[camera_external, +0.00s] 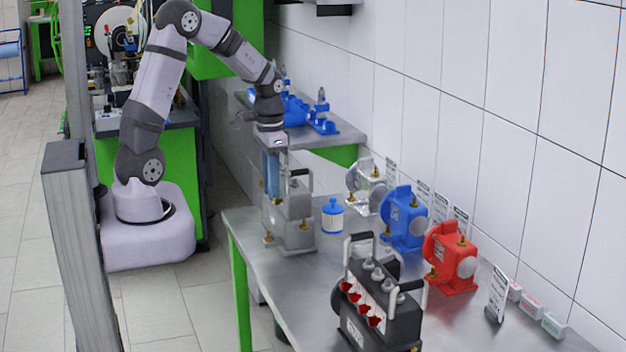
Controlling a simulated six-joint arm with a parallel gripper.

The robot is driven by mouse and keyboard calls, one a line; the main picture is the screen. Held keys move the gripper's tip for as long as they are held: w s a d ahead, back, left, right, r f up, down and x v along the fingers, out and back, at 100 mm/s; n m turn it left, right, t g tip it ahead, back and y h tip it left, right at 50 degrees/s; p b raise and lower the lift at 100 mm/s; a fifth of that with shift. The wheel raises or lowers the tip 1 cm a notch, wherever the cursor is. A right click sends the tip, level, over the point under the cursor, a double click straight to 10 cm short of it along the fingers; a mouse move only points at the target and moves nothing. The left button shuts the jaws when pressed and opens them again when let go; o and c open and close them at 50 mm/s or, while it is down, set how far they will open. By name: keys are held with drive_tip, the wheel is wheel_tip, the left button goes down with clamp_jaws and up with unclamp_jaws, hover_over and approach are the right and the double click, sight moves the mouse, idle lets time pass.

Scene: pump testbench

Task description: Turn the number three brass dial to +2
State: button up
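My gripper (272,190) points straight down with bluish fingers, beside the handle of a grey metal unit (290,215) at the table's left end. The fingers look narrow and close together; I cannot tell whether they are open or touch anything. Small brass parts show on the grey unit, one low on its left (268,238) and one on its right face (303,225). Brass fittings also show on the blue pump (404,220) and the red pump (452,258). No numbers or dial marks are readable, so I cannot tell which brass part is number three.
A black unit (375,310) with several red knobs and upright handles stands at the front of the steel table (285,280). A small blue-and-white canister (333,216) and a silver pump (368,187) stand right of the grey unit. A tiled wall (500,130) runs behind.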

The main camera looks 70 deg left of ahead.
clamp_jaws()
drive_tip(key=y+b, duration=0.2)
drive_tip(key=d+y+b, duration=0.1)
drive_tip(key=y+b, duration=0.1)
idle(0.5)
